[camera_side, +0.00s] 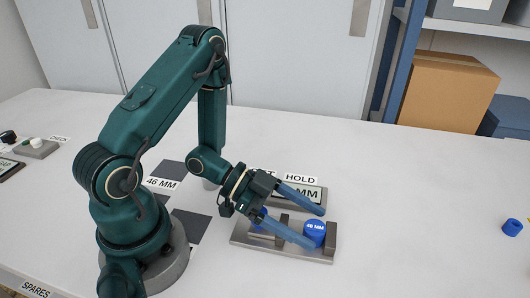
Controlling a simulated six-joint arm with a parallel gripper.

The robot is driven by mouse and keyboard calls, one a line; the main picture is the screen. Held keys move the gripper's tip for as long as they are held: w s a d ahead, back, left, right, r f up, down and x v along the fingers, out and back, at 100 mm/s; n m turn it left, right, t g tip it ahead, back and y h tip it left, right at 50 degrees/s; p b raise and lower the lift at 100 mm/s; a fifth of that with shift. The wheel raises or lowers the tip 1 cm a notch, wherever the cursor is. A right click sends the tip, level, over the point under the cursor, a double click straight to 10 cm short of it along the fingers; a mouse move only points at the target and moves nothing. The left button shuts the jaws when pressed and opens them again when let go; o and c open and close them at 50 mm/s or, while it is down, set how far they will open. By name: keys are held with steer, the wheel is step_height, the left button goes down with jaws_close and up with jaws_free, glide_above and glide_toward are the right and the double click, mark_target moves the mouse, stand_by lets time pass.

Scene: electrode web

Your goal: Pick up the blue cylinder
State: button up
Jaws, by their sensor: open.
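Another blue piece (258,221) shows in the left part of the fixture, partly hidden by my gripper. A small blue cylinder (512,227) stands alone on the table at the far right. My gripper (318,227) is open, with its two long blue fingers pointing right and down. In this view the labelled cylinder appears between the fingertips. I cannot tell whether the fingers touch it or are above it.
A dark-framed "MM" plate (312,193) with a "HOLD" sign (300,177) lies just behind the fixture. Dark square pads (190,226) lie to the left. A cardboard box (440,90) is at the back right. The table right of the fixture is mostly clear.

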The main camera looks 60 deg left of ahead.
steer(key=shift+w+d, duration=0.1)
steer(key=shift+d, duration=0.1)
jaws_close()
stand_by(0.3)
